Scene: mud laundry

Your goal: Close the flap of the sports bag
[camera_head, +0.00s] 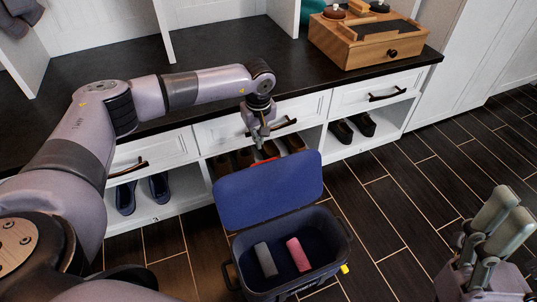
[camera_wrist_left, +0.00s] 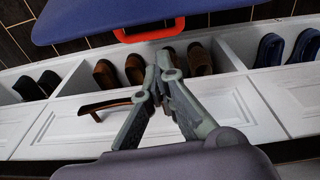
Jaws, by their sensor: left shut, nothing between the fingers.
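The sports bag (camera_head: 345,248) is a dark blue open box-like bag on the floor. Its blue flap (camera_head: 270,190) stands raised, tilted toward the cabinet; its edge also shows in the left wrist view (camera_wrist_left: 100,18). A red handle (camera_wrist_left: 150,34) sits at the flap's upper edge; in the head view it partly shows (camera_head: 268,151). My left gripper (camera_head: 262,142) is shut and empty, just above the handle in the head view, apart from it in the wrist view (camera_wrist_left: 165,68). My right gripper (camera_head: 500,222) is at lower right, away from the bag; its finger gap is unclear.
A grey roll (camera_head: 265,259) and a pink roll (camera_head: 298,254) lie inside the bag. The white cabinet (camera_head: 165,152) with drawers and shoe cubbies stands close behind the flap. A wooden box (camera_head: 365,45) sits on its dark top. Floor right of the bag is clear.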

